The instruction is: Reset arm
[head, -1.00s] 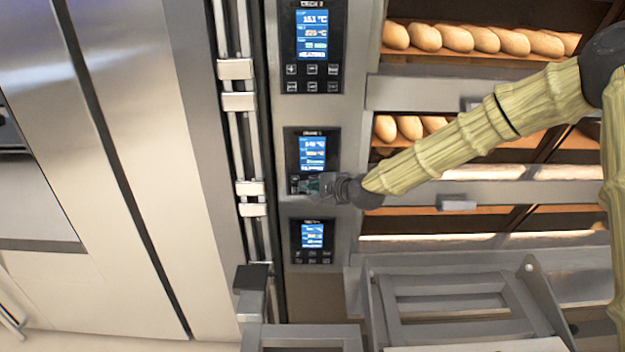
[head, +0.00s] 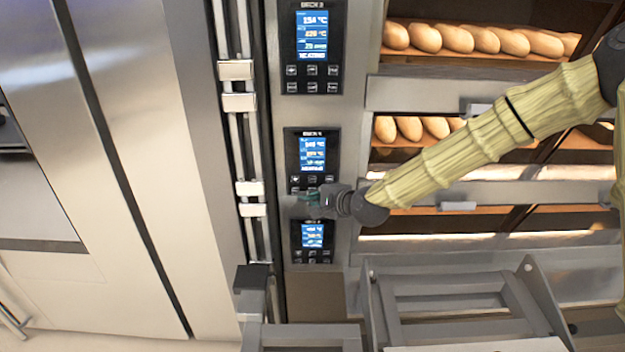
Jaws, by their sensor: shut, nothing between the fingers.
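My gripper (head: 306,203) is at the end of my yellow-sleeved arm, which reaches in from the right. It is shut and empty. It hovers in front of the oven's control column, between the middle control panel (head: 313,160) and the lower control panel (head: 313,236). It covers the lowest buttons of the middle panel and the top edge of the lower one. Whether it touches the column cannot be told. The upper control panel (head: 313,45) is fully clear of my arm, with its blue screen lit.
Oven decks to the right hold loaves (head: 453,38) behind glass, with handles (head: 458,206) jutting out. A grey metal frame (head: 450,306) stands low in front. Vertical rails (head: 237,100) and a steel cabinet (head: 130,150) are on the left.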

